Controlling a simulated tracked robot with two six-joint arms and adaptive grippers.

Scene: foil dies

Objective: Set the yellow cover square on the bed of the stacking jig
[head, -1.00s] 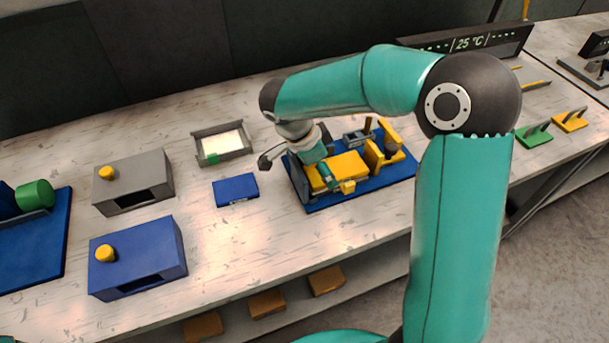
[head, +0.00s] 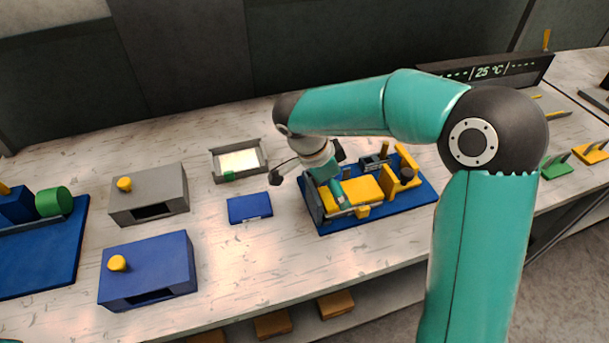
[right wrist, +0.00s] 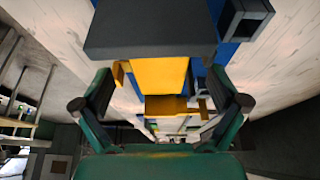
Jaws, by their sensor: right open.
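The stacking jig has a blue base (head: 397,207) with grey and yellow parts on it. A flat yellow piece (head: 362,190), which looks like the yellow cover, lies over the jig's middle; I cannot tell whether it sits square on the bed. It also shows in the right wrist view (right wrist: 158,75), beyond a grey block (right wrist: 150,32). My right gripper (right wrist: 160,90) is open, its two fingers apart on either side of the yellow parts, with nothing clearly held. In the head view, the right gripper (head: 340,193) is at the jig's left part and hides some of it. My left gripper is not visible.
Left of the jig lie a small blue block (head: 249,208) and a grey tray (head: 219,172) with a white sheet. Grey (head: 150,196) and blue (head: 150,270) boxes with yellow knobs stand farther left. A display (head: 487,70) stands at the back right. Bare bench lies in front.

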